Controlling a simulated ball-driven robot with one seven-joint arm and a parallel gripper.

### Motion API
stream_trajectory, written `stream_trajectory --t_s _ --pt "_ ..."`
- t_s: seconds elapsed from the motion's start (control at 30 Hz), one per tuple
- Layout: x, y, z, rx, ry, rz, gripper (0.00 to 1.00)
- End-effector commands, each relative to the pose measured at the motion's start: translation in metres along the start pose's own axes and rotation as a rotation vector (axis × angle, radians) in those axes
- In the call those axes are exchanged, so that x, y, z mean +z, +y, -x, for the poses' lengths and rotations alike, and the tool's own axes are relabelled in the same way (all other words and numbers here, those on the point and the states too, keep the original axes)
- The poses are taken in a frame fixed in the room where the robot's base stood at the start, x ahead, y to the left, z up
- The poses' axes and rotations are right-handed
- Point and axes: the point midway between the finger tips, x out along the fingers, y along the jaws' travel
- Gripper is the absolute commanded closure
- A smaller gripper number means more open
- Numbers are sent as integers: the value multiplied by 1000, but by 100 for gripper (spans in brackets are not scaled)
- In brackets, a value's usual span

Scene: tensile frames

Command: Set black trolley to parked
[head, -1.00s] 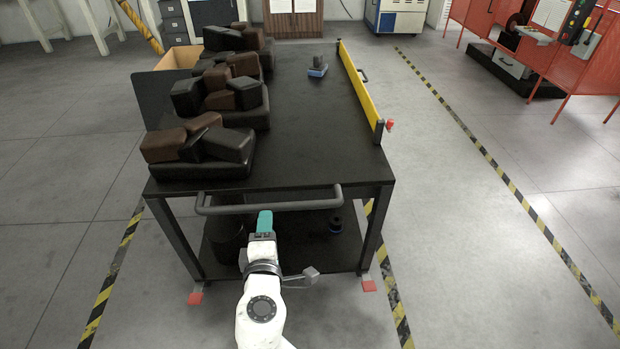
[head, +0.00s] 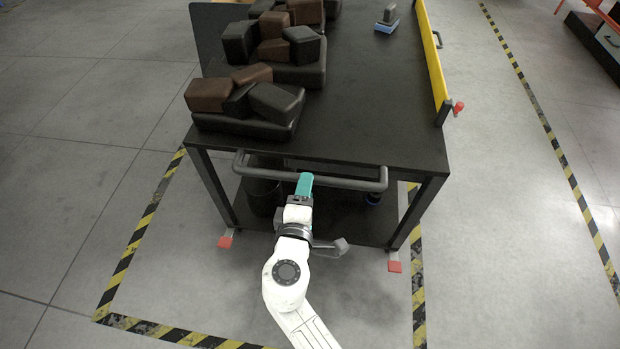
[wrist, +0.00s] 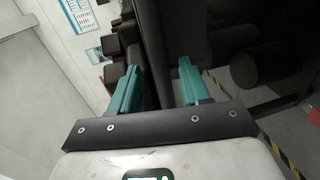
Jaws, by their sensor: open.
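The black trolley (head: 370,115) stands in front of me, its near end toward me. A grey bar handle (head: 350,184) runs across that end, below the top. My gripper (head: 305,182), with teal fingers, is at the middle of the handle. In the wrist view, my gripper (wrist: 158,88) is open, and a dark bar that looks like the handle (wrist: 156,50) passes between the fingers; contact cannot be told. Red pedals show at the near left foot (head: 225,242) and near right foot (head: 395,266).
Yellow-black floor tape (head: 135,255) runs left of, right of and in front of the trolley. Brown and black blocks (head: 275,102) are piled on its left side. A yellow rail (head: 432,55) edges its right side. Floor between trolley and front tape is clear.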

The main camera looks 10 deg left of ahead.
Motion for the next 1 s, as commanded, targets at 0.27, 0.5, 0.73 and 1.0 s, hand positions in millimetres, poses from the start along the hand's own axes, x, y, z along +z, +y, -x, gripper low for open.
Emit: stream_trajectory --t_s 0.27,0.5,0.73,1.0 --pt "0 -1 -37 0 0 -1 54" --pt "0 0 -44 -1 -1 -1 54" --pt "0 0 -44 -1 0 -1 60" --pt "0 0 -44 -1 0 -1 85"
